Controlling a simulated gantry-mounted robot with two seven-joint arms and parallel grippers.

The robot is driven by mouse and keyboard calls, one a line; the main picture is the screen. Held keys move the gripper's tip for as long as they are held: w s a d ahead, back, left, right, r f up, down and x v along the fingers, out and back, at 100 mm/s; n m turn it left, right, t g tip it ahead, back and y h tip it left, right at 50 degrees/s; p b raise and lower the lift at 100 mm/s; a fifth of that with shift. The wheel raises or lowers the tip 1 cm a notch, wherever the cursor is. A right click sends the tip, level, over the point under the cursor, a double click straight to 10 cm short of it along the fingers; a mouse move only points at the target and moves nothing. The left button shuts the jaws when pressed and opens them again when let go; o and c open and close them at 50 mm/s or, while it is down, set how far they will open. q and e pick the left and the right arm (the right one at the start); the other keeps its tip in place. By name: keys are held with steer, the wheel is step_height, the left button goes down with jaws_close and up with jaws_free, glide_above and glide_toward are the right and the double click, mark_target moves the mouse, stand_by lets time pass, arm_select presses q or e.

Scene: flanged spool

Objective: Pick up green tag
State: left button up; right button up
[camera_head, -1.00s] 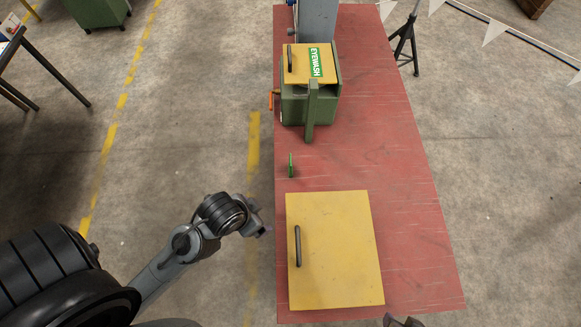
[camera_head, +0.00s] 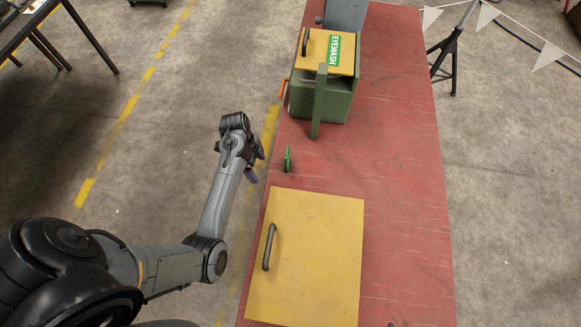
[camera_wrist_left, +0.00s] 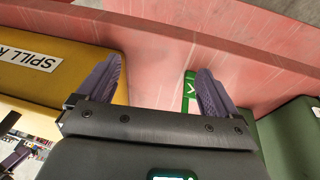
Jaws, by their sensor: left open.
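The small green tag (camera_head: 288,158) stands upright near the left edge of the red table, between the yellow panel and the green box. In the left wrist view the green tag (camera_wrist_left: 188,88) shows just beside the right-hand finger, partly hidden by it. My left gripper (camera_head: 256,165) is just off the table's left edge, to the left of the tag. In the left wrist view its two purple fingers (camera_wrist_left: 152,90) are spread apart with nothing seen between them but the table and part of the tag. My right gripper cannot be made out.
The yellow panel (camera_head: 318,240) with a dark handle lies on the near part of the red table (camera_head: 400,200). A green box (camera_head: 335,100) with a yellow EYEWASH lid stands behind the tag. The table's right side is clear. A SPILL label (camera_wrist_left: 35,63) shows in the wrist view.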

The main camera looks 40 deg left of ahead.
arm_select(q)
steer(key=w+r+t+b, duration=0.2)
steer(key=w+r, duration=0.2)
steer(key=w, duration=0.5)
steer(key=shift+h, duration=0.4)
steer(key=shift+w+d+x, duration=0.1)
steer(key=shift+d+x, duration=0.1)
steer(key=shift+x, duration=2.35)
steer(key=shift+w+d+x, duration=0.15)
steer(key=shift+x, duration=2.4)
steer(key=shift+r, duration=0.15)
arm_select(e)
step_height(320, 180, down, 3)
steer(key=shift+a+f, duration=0.1)
steer(key=shift+a, duration=0.05)
arm_select(q)
steer(key=shift+c, duration=0.2)
steer(key=c, duration=1)
arm_select(e)
steer(key=shift+a, duration=0.1)
